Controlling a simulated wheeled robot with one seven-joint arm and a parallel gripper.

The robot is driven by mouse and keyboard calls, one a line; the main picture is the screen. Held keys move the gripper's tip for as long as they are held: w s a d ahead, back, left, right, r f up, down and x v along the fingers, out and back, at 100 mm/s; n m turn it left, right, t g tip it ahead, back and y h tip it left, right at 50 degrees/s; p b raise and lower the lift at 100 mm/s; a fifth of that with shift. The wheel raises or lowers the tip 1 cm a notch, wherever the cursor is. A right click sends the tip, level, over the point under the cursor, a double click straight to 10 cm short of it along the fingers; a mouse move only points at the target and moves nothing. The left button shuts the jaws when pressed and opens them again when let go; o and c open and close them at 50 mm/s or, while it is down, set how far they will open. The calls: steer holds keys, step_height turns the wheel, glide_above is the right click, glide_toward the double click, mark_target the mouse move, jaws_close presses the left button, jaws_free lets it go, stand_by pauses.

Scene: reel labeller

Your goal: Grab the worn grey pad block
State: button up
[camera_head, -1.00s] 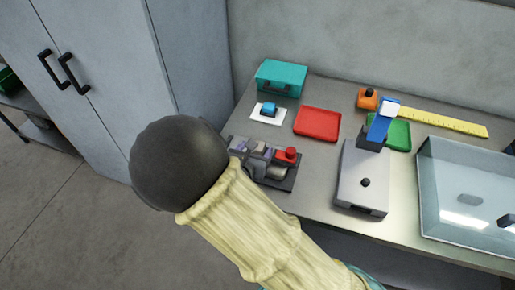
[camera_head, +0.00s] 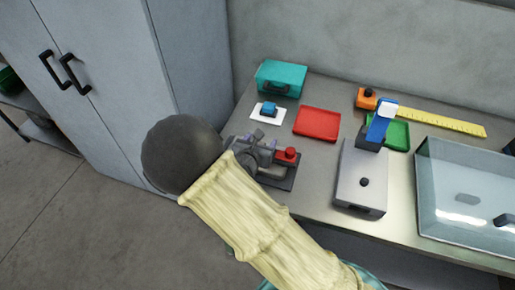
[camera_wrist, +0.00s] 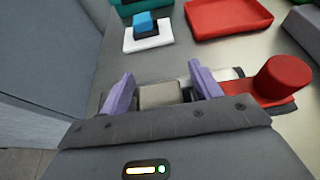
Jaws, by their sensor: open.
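The worn grey pad block (camera_wrist: 160,96) shows in the wrist view as a dull grey-beige block between my two purple fingers. My gripper (camera_wrist: 162,76) is open, with one finger on either side of the block. I cannot tell whether the fingers touch it. The block's lower part is hidden by my gripper body. In the head view my gripper (camera_head: 262,139) is over the left part of a dark device with a red knob (camera_head: 287,154), and the block cannot be made out there.
A blue-topped block (camera_head: 269,108) sits on a white mat (camera_head: 258,117) behind the device, near a teal case (camera_head: 280,76) and a red tray (camera_head: 317,122). A grey box-shaped unit (camera_head: 360,180) and a clear-walled bin (camera_head: 465,195) stand to the right.

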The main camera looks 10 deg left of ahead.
stand_by(0.3)
steer(key=c, duration=1.1)
steer(key=shift+r, duration=0.1)
step_height(320, 180, up, 10)
